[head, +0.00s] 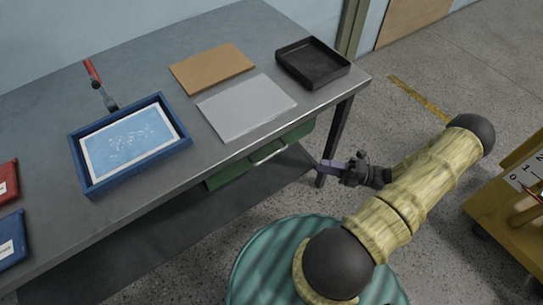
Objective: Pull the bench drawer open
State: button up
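The bench drawer (233,174) has a green front and hangs under the front edge of the grey bench (225,35). Its pale bar handle (268,153) is at the middle of the front. The drawer front sits close under the benchtop edge, and no drawer interior shows.
On the bench are a blue tray (182,147) with a blue-white sheet, a brown board (212,67), a grey plate (246,106), a black tray (343,72) and a red-handled clamp (93,73). A yellow cart (495,210) stands at right.

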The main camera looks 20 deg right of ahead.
aim_at(272, 155)
jog(key=shift+a, duration=0.1)
jog(key=x, duration=1.7)
jog(key=shift+a, duration=0.15)
grip_shut()
